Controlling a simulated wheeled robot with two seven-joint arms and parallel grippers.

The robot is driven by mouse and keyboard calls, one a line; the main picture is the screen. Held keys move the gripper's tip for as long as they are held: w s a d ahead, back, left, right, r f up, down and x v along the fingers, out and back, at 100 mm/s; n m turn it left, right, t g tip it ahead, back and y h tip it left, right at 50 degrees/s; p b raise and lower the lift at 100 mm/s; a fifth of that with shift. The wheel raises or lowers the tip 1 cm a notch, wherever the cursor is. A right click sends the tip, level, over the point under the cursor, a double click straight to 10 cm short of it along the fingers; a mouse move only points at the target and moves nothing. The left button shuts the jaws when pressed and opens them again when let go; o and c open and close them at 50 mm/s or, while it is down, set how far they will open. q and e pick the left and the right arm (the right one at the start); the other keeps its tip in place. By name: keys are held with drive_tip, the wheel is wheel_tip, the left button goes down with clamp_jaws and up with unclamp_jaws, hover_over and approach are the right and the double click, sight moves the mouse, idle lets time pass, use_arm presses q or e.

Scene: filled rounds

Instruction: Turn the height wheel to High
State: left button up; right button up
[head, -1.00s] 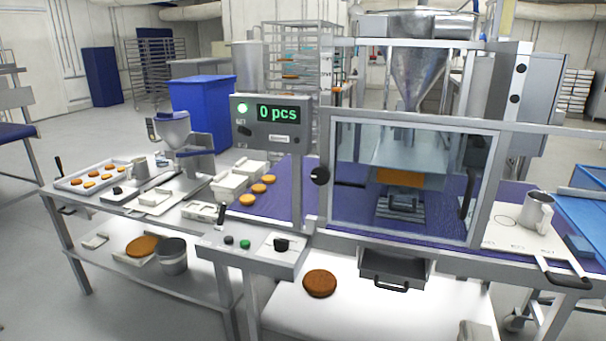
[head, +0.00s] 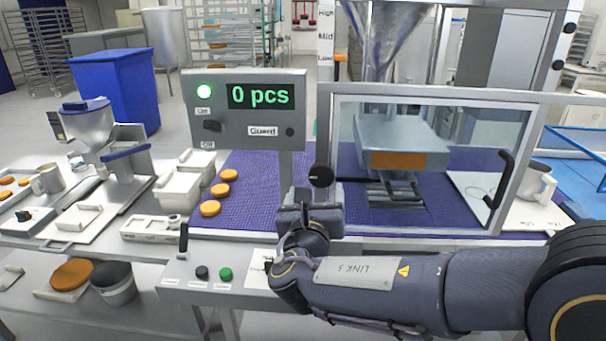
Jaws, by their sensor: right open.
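The height wheel (head: 321,176) is a small black round knob on the left post of the machine's windowed guard. A dark bar runs from it to the right behind the window. A vertical scale (head: 326,42) above it reads High, Mid and Low from top to bottom, and an orange pointer (head: 340,58) sits beside Low. My right gripper (head: 318,190) is open, just below and in front of the wheel. Its fingers are partly hidden by its own wrist, and I cannot tell whether they touch the wheel. My left gripper is out of view.
The counter box (head: 248,110) shows 0 pcs with a green lamp lit. The guard window (head: 440,150) stands right of the wheel. My right arm covers part of the front control panel (head: 205,285). Several patties (head: 210,208) lie on the purple belt (head: 258,190).

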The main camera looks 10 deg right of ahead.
sight(321, 176)
drive_tip(key=x, duration=0.7)
drive_tip(key=shift+d+f+p, duration=0.1)
drive_tip(key=shift+d+p, duration=0.05)
drive_tip(key=shift+p, duration=0.2)
drive_tip(key=shift+s, duration=0.1)
